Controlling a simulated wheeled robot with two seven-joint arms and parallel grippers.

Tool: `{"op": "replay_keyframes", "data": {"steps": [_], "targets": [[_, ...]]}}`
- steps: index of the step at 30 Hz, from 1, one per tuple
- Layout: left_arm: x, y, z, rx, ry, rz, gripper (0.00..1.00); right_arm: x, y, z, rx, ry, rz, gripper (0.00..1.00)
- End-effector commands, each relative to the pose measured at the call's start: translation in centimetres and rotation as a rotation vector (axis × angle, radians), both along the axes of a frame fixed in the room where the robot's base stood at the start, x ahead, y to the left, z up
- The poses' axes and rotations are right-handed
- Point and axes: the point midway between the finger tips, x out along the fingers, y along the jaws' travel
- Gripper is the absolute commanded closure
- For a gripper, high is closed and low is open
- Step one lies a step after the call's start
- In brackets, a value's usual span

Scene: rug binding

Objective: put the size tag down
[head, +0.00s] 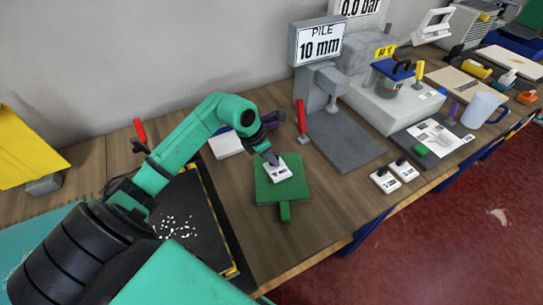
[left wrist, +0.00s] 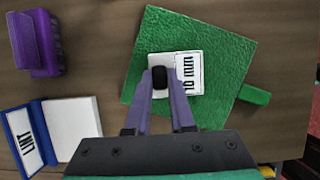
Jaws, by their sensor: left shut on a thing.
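The size tag (head: 279,171) is a white plate with a black knob. It also shows in the left wrist view (left wrist: 188,72), where its print reads "10 mm". My left gripper (head: 272,160) has its purple fingers shut on the black knob (left wrist: 160,82). The tag is over the green square rug sample (head: 292,189), which has a short green tab on one side and shows in the left wrist view (left wrist: 195,35). I cannot tell whether the tag touches the green surface or hangs just above it. My right gripper is not in view.
Two more white tags with black knobs (head: 384,180) (head: 404,170) lie near the front edge. A grey gauge with a "PILE 10 mm" display (head: 319,42) stands behind. A dark tray with white bits (head: 185,225) lies left. An open lint booklet (left wrist: 75,122) is beside the green sample.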

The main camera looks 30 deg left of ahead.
Motion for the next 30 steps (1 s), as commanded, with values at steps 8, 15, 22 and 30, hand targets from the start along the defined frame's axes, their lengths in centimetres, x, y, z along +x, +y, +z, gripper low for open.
{"op": "replay_keyframes", "data": {"steps": [8, 15, 22, 30], "targets": [[0.0, 0.0, -0.1, 0.0, 0.0, 0.0, 0.49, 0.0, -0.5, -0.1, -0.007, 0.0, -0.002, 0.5], [0.0, 0.0, 0.5, -0.001, 0.001, 0.001, 0.49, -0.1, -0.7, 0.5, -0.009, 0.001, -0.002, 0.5], [-1.3, 1.0, 3.8, 0.006, -0.005, 0.001, 0.49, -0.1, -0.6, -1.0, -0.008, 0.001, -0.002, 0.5], [-3.5, 2.2, 10.0, 0.004, -0.003, 0.001, 0.49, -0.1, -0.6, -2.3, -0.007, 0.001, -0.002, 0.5]]}}
